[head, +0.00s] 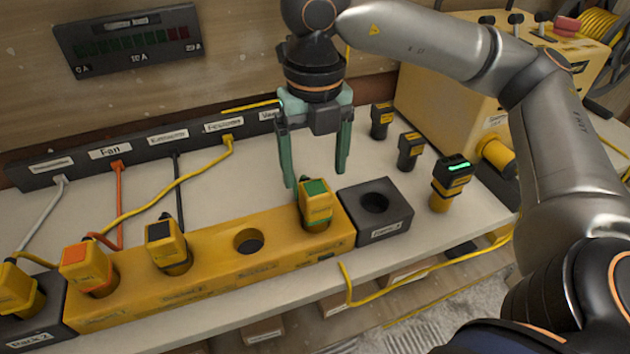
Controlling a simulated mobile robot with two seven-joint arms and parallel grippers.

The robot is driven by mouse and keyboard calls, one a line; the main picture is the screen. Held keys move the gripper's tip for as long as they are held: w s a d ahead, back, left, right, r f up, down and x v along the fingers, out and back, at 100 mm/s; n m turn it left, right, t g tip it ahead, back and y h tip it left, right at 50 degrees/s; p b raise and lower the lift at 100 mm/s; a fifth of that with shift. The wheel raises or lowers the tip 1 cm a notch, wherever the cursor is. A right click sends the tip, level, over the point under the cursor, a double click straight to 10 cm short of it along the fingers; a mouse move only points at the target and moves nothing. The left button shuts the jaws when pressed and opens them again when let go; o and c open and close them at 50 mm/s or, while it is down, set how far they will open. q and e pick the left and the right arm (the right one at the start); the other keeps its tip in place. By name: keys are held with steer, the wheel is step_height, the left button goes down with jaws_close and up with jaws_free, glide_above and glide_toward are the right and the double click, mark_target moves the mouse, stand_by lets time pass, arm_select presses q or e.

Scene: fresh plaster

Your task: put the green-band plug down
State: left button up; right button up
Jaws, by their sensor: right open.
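A yellow plug with a green patch on top, the green-band plug (317,207), sits upright in the right end of the long yellow socket block (215,265). My right gripper (316,178) points down just above and behind this plug, with one finger to each side in the picture. Its fingers are spread and hold nothing. I cannot tell how far the tips are above the plug. My left gripper is not in view.
The block also holds an orange-topped plug (85,265) and a black-topped plug (167,245), with one empty hole between plugs. A dark single socket (376,222) stands empty to the right. Black-and-yellow packs, one with a glowing green strip (452,185), stand farther right.

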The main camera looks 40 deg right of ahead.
step_height(320, 180, up, 7)
